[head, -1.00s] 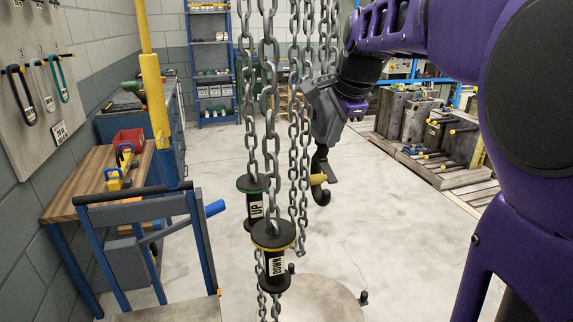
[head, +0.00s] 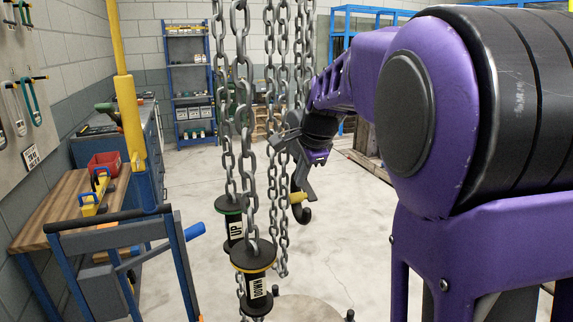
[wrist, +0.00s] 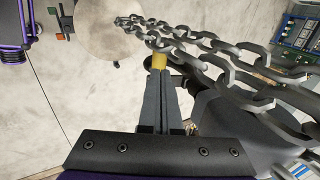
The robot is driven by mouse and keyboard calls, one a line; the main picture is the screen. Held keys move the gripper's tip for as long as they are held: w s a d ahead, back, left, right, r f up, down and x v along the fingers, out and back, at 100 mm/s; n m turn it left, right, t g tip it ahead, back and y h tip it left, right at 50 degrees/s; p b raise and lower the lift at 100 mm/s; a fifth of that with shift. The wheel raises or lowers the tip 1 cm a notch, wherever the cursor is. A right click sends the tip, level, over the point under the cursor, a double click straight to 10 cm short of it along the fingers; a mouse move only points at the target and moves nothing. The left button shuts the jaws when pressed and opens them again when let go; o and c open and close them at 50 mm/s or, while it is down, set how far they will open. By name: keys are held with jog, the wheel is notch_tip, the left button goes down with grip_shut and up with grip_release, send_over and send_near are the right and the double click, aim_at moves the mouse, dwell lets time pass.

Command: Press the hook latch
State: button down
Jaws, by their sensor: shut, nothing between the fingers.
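The hook (head: 303,214) is dark and hangs behind the chains in the head view, with its yellow latch (head: 297,197) at its mouth. In the wrist view the yellow latch (wrist: 159,61) shows just beyond the tips of my gripper (wrist: 160,74). The two grey fingers are together with nothing between them. The fingertips are at the latch, touching or very close; I cannot tell which. In the head view my gripper is partly hidden by the chains and the grey hook body. The dark hook body also fills the right of the wrist view (wrist: 230,125).
Several steel chains (head: 243,110) hang just left of my wrist. They carry a green-rimmed UP handle (head: 235,228) and a yellow-rimmed DOWN handle (head: 254,278). A round plate (head: 310,308) lies below. A blue cart frame (head: 110,235) and workbench (head: 75,200) stand left. Open floor lies behind.

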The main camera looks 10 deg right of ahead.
aim_at(295, 200)
jog(key=x, duration=0.5)
jog(key=shift+w+f, duration=0.1)
jog(key=shift+f, duration=0.1)
jog(key=shift+f+b, duration=0.15)
jog(key=shift+b, duration=0.35)
jog(key=shift+f+t+b, duration=0.1)
jog(key=shift+t+b, duration=0.2)
jog(key=shift+b, duration=0.25)
jog(key=shift+f+b, duration=0.2)
jog(key=shift+b, duration=0.2)
jog(key=shift+f+t+b, duration=0.2)
jog(key=shift+t+b, duration=0.1)
jog(key=shift+b, duration=0.05)
jog(key=shift+f+b, duration=0.35)
jog(key=shift+b, duration=0.2)
jog(key=shift+w+f, duration=0.1)
jog(key=shift+f, duration=0.8)
jog(key=shift+w+f, duration=0.15)
jog(key=shift+f, duration=0.7)
